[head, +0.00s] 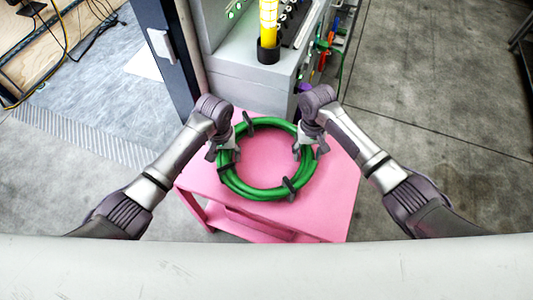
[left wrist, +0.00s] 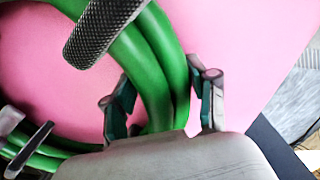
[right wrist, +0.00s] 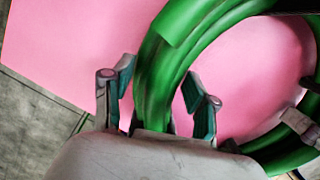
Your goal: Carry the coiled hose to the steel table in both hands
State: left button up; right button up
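The coiled green hose (head: 230,180), bound with dark straps, lies over a pink table (head: 335,205). My left gripper (head: 226,150) is at the coil's left side and my right gripper (head: 308,148) at its right side. In the left wrist view, the fingers (left wrist: 165,100) stand on both sides of the hose (left wrist: 150,75), with pink showing between. In the right wrist view, the fingers (right wrist: 157,95) straddle the hose (right wrist: 155,80) the same way, with small gaps. Both look open around the hose. I cannot clearly identify a steel table.
A grey cabinet or bench (head: 245,85) stands right behind the pink table, with a yellow cylinder in a black holder (head: 268,35) on it. A dark post (head: 172,60) rises at its left. Concrete floor (head: 430,100) is open at the right.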

aim_at(309, 148)
pick_arm(q)
grip_shut()
pick_arm(e)
grip_shut()
pick_arm(q)
jog(key=shift+w+r, duration=0.1)
jog(key=shift+r, duration=0.1)
pick_arm(e)
jog(key=shift+w+r, duration=0.1)
jog(key=shift+r, duration=0.05)
